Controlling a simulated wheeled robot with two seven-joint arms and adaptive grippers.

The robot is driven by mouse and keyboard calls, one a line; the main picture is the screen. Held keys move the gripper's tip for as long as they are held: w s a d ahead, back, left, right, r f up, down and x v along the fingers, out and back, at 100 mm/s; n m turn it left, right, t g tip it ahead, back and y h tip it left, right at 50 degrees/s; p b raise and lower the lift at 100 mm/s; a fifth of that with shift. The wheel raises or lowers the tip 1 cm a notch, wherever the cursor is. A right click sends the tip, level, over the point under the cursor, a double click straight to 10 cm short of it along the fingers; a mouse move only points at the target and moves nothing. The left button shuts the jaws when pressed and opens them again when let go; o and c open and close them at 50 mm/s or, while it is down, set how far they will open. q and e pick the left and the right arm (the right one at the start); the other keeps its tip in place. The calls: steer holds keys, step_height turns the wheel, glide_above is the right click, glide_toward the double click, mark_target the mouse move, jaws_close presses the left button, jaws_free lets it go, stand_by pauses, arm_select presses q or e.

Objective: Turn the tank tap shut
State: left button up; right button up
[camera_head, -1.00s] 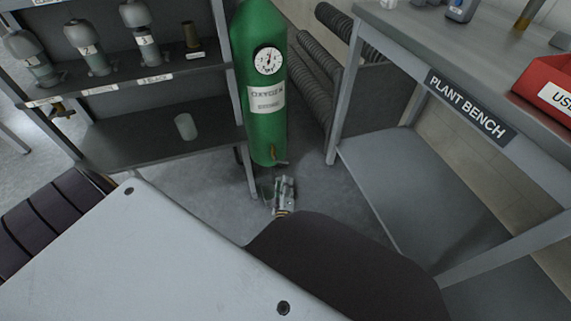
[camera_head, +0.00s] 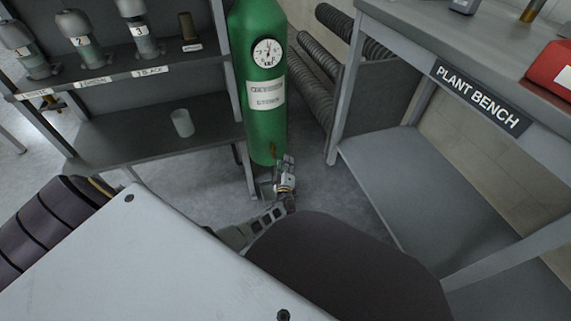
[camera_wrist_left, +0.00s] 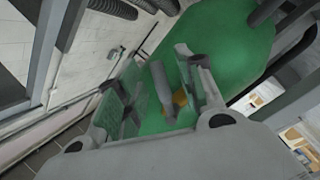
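The green oxygen tank (camera_head: 262,110) stands upright between the shelf unit and the plant bench. Its brass tap (camera_head: 274,150) is low on the front, partly covered by my left gripper (camera_head: 283,172). In the left wrist view the tap (camera_wrist_left: 180,106) has a grey lever (camera_wrist_left: 162,88), which shows between the two fingers of my left gripper (camera_wrist_left: 160,72). The fingers are apart, and I cannot tell whether either touches the lever. The tank (camera_wrist_left: 235,35) fills the background behind them. My right gripper is not in view.
The shelf unit (camera_head: 110,75) with numbered bottles and a cup (camera_head: 182,123) is left of the tank. The plant bench (camera_head: 400,165) is on the right. Corrugated hoses (camera_head: 310,75) stand behind the tank. Some floor (camera_head: 330,195) is clear in front of the bench.

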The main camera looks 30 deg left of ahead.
arm_select(q)
steer(key=shift+x, duration=0.85)
steer(key=shift+s, duration=0.1)
jaws_close()
